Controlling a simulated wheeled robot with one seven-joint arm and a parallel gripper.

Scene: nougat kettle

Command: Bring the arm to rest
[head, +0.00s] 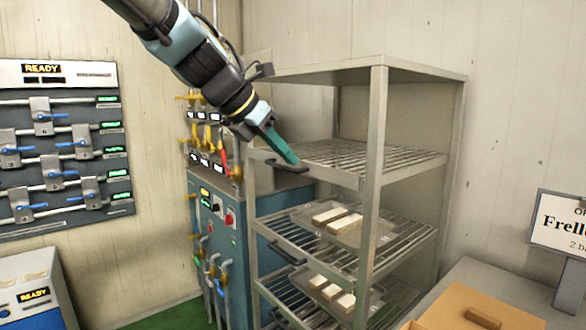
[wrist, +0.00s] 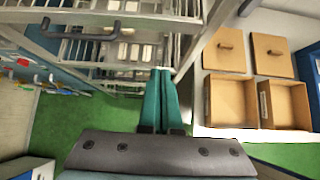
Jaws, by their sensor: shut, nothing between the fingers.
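My arm reaches in from the top left of the head view. My gripper (head: 290,158) has teal fingers, shut and empty, pointing down and right. In the head view its tips show just in front of the top shelf of the metal rack (head: 377,150), close to a dark handle (head: 287,165); I cannot tell whether they touch it. In the wrist view the shut fingers (wrist: 165,72) lie side by side with nothing between them, and the rack's shelves are beyond.
Lower rack shelves hold trays with pale bars (head: 337,215). A blue cabinet (head: 215,235) with pipes and valves stands left of the rack. A lever panel (head: 60,150) is on the left wall. Open wooden boxes (wrist: 230,102) stand on a counter at right in the wrist view.

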